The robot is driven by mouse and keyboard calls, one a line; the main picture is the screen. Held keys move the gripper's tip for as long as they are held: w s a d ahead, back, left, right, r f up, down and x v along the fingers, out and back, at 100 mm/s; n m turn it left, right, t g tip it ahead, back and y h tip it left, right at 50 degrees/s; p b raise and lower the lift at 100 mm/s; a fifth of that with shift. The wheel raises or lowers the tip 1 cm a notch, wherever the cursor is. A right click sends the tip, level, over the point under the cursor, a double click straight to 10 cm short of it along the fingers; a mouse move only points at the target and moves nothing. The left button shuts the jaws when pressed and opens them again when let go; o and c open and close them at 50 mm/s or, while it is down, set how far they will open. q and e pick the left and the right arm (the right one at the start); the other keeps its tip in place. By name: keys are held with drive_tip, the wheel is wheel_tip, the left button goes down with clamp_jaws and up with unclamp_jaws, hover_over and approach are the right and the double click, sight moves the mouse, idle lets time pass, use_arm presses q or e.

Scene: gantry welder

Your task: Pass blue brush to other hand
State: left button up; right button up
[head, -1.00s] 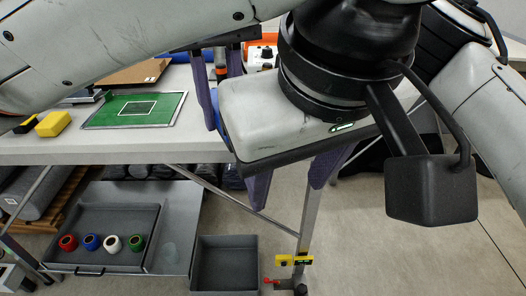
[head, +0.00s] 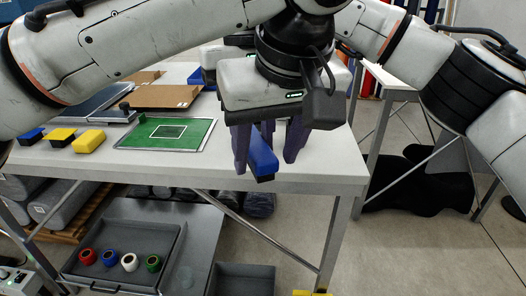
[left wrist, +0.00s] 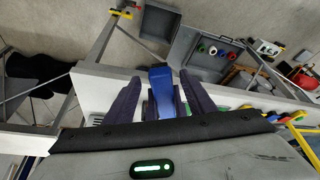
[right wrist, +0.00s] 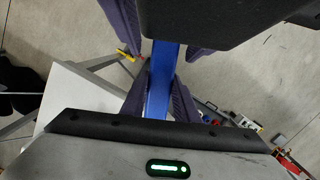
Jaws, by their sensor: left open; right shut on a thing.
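The blue brush (head: 263,158) hangs above the front edge of the table, between the fingers of my left gripper (head: 267,165). In the left wrist view the brush (left wrist: 161,88) stands between the left gripper's (left wrist: 160,78) spread purple fingers, with gaps on both sides. In the right wrist view my right gripper (right wrist: 162,76) is shut on the brush (right wrist: 160,95). The left gripper's dark body and fingers are at the top there, around the brush's far part. In the head view the right gripper is mostly hidden behind the left one.
On the table (head: 330,170) lie a green board (head: 140,132), a yellow block (head: 88,141) and a brown board (head: 165,97). Below stand a grey tray (head: 100,228) with several coloured rings and a grey bin (head: 245,268).

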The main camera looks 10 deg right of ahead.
use_arm(q)
drive_tip(key=shift+w+f, duration=0.1)
drive_tip(key=shift+f, duration=0.4)
drive_tip(key=shift+c, duration=0.3)
drive_tip(key=c, duration=1.1)
use_arm(e)
drive_tip(key=o, duration=1.1)
drive_tip(key=shift+o, duration=0.2)
